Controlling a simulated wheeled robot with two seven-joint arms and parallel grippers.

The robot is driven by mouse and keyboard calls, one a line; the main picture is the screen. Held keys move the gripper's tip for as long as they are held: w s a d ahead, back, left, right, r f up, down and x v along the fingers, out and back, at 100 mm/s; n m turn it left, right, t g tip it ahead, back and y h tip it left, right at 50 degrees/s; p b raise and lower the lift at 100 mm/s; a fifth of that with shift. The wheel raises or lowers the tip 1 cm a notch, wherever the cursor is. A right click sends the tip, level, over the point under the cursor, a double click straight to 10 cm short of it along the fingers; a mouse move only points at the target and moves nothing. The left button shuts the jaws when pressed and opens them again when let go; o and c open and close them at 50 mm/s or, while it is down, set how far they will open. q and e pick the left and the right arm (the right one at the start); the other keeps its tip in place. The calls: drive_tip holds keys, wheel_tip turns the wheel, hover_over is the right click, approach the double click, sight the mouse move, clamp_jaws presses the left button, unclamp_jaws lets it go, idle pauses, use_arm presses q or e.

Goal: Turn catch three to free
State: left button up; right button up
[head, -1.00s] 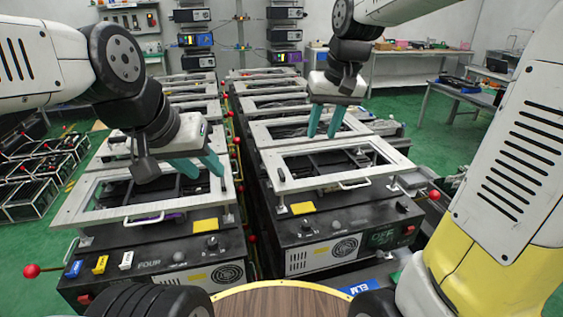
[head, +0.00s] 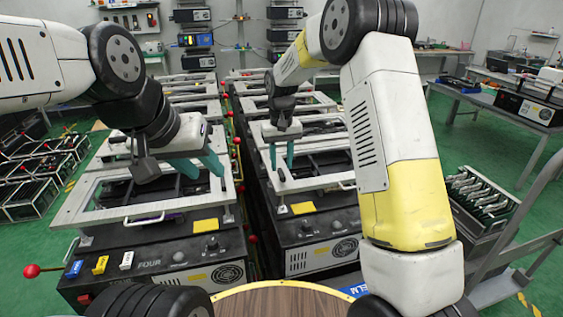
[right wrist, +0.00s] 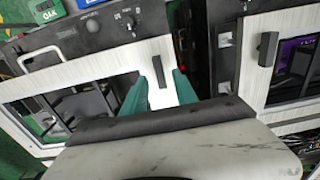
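A small black catch (head: 281,174) stands on the near left corner of the white frame (head: 315,183) of the right-hand front unit. It also shows in the right wrist view (right wrist: 158,71), lying lengthwise between my finger tips. My right gripper (head: 282,164) is open, with one teal finger on each side of this catch. In the right wrist view my right gripper (right wrist: 160,84) shows a gap on both sides of the catch; contact is not visible. No number is readable for this catch. My left gripper (head: 205,172) is open and empty over the left front unit, marked FOUR.
The FOUR unit (head: 150,262) has a red-balled lever (head: 32,271) at its left. A second black catch (right wrist: 267,45) sits on the neighbouring frame. My right arm hides the right side of the right unit. A trolley (head: 500,262) stands at right.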

sight(282, 175)
drive_tip(key=shift+f, duration=1.4)
clamp_jaws()
